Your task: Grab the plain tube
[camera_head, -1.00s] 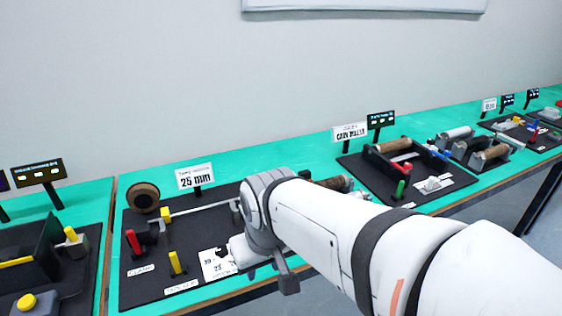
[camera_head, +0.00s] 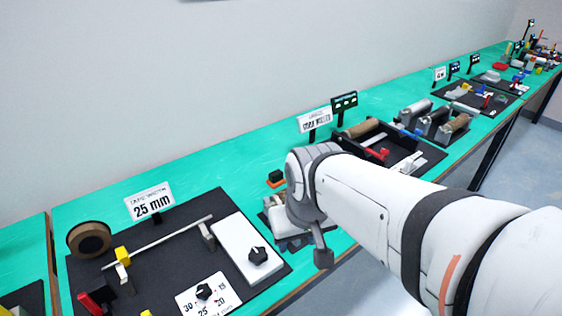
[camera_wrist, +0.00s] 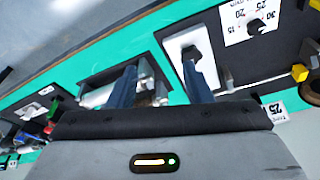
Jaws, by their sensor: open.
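Several tubes lie in holders on the stations to the right in the head view: a brown tube (camera_head: 362,127), a pale grey tube (camera_head: 414,109) and another brown tube (camera_head: 456,122). I cannot tell which one is the plain tube. My gripper (camera_wrist: 160,72) is open in the wrist view, its two dark fingers apart with nothing seen held between them. It hangs above the green bench, near a small station with a pale part and a dark frame. In the head view my arm hides the gripper.
The green bench (camera_head: 200,180) runs from lower left to far right along a wall. The tape station (camera_head: 150,255) with its "25 mm" sign (camera_head: 151,201), rod and white block (camera_head: 246,250) stands at left. Upright signs (camera_head: 315,122) rise along the back. Open floor lies right of the bench.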

